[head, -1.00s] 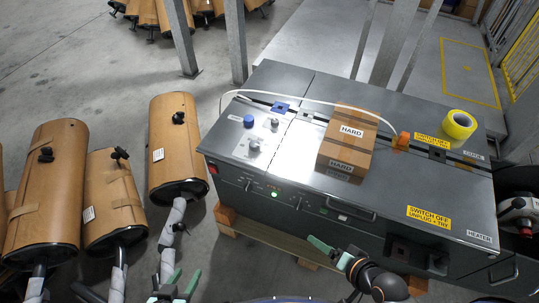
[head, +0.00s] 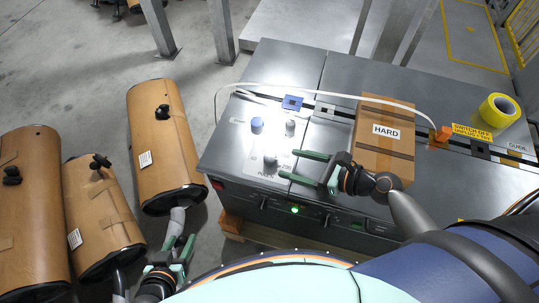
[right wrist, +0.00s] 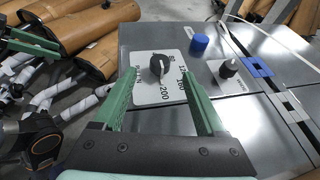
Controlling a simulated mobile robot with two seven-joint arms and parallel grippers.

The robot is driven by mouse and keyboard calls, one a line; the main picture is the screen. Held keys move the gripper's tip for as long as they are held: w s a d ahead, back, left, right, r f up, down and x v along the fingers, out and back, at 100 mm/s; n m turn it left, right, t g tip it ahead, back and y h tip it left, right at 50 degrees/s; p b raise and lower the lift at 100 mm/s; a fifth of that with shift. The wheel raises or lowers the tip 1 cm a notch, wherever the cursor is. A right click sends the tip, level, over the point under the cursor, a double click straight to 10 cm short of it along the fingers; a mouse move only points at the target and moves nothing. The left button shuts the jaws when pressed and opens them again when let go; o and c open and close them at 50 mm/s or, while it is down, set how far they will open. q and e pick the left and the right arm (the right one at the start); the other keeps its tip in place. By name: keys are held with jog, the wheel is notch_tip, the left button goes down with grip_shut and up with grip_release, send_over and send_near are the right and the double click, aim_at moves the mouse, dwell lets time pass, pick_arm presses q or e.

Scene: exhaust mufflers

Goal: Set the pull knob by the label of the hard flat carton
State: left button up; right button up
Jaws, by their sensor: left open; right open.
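The hard carton (head: 384,138) lies on the machine's top, brown with dark straps and a white label reading HARD. A dark pointer knob (right wrist: 158,65) sits on a white plate with numbers, 160 and 200 among them; it also shows in the head view (head: 270,160). I cannot tell its exact setting. My right gripper (head: 294,166) is open beside this knob. In the right wrist view its green fingers (right wrist: 157,80) stand either side of the knob, apart from it. My left gripper (head: 180,242) is open and empty, low at the left, off the machine.
A blue button (head: 257,124) and a smaller grey-black knob (head: 290,126) stand near the plate. A white strap runs across the machine to an orange piece (head: 442,133). Yellow tape (head: 499,110) stands at right. Brown mufflers (head: 165,145) lie on the floor at left.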

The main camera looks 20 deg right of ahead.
aim_at(272, 158)
jog(key=x, duration=0.8)
jog(key=shift+b, duration=0.4)
grip_shut()
